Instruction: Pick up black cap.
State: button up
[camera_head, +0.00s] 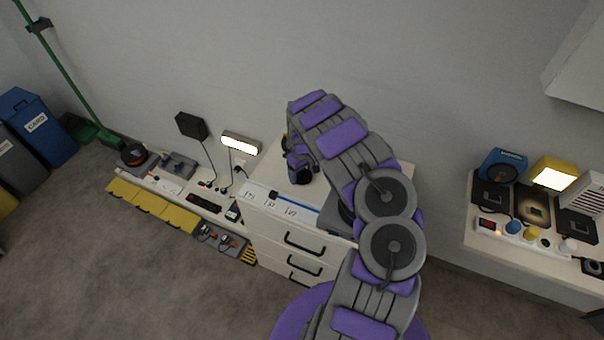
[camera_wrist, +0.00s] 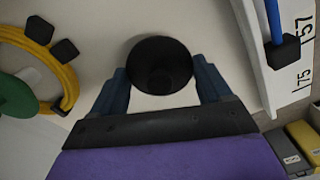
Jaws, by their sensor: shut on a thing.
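The black cap (camera_wrist: 158,58) is a dark round piece, seen from above in the wrist view between my two blue fingers. My gripper (camera_wrist: 160,72) is shut on it, with one finger at each side. In the head view my gripper (camera_head: 301,172) is low over the pale top of the drawer cabinet (camera_head: 262,180), and the cap shows there only as a dark patch. I cannot tell whether the cap touches the cabinet top.
A yellow ring with black blocks (camera_wrist: 68,85) and a green part (camera_wrist: 12,90) lie left of my gripper. A blue rod (camera_wrist: 274,20) with a black block (camera_wrist: 284,52) lies on a numbered strip to the right. A lit lamp (camera_head: 240,144) is left of the cabinet.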

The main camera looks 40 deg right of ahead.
aim_at(298, 178)
jog(key=r, duration=0.1)
jog(key=a+r+p, duration=0.2)
jog(key=r, duration=0.1)
jog(key=shift+s, duration=0.15)
jog(key=s+a+p, duration=0.1)
jog(key=a, duration=0.3)
jog(key=s+a+p, duration=0.1)
jog(key=s+a, duration=0.1)
jog(key=a, duration=0.3)
jog(key=s+a+r+p, duration=0.1)
jog(key=a, duration=0.3)
jog(key=shift+s+a, duration=0.3)
jog(key=shift+a, duration=0.1)
